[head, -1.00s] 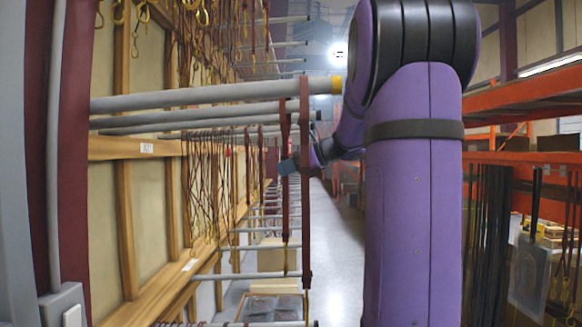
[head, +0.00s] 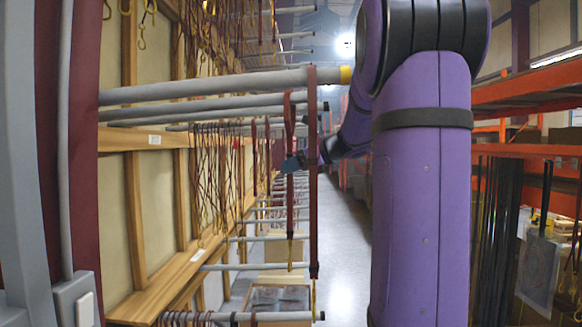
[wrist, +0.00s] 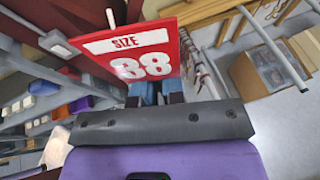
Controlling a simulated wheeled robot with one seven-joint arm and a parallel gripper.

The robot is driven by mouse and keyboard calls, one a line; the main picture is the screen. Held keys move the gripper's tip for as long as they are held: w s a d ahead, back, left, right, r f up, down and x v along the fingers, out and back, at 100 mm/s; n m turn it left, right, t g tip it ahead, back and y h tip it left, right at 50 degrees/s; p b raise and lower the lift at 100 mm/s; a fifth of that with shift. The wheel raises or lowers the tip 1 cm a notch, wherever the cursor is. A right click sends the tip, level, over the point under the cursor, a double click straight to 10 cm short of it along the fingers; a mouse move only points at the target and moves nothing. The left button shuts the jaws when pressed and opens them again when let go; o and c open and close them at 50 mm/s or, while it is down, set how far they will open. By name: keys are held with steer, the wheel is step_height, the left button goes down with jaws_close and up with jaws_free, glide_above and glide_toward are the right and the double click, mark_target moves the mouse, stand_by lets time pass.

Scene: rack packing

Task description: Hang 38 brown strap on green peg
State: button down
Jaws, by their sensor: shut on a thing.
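My gripper (head: 290,164) has blue fingertips and is shut, beyond two hanging reddish-brown straps in the head view. The nearer strap (head: 313,200) hangs from the grey peg with a yellow end (head: 346,75). The other strap (head: 290,215) hangs just left of it and crosses my fingertips. In the wrist view, the blue fingertips (wrist: 157,92) are partly hidden behind a red size sign (wrist: 130,55), its number reading like 38 or 88. The jaws' grip point is hidden; the thing held appears to be a brown strap. No peg looks clearly green.
More grey pegs (head: 200,108) stick out from the wooden rack wall (head: 160,205) on the left, many holding thin straps. The grey aisle floor (head: 342,235) is clear. Orange shelving (head: 530,88) stands on the right.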

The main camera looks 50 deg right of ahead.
steer(key=c, duration=1.1)
jaws_free()
steer(key=v, duration=1.1)
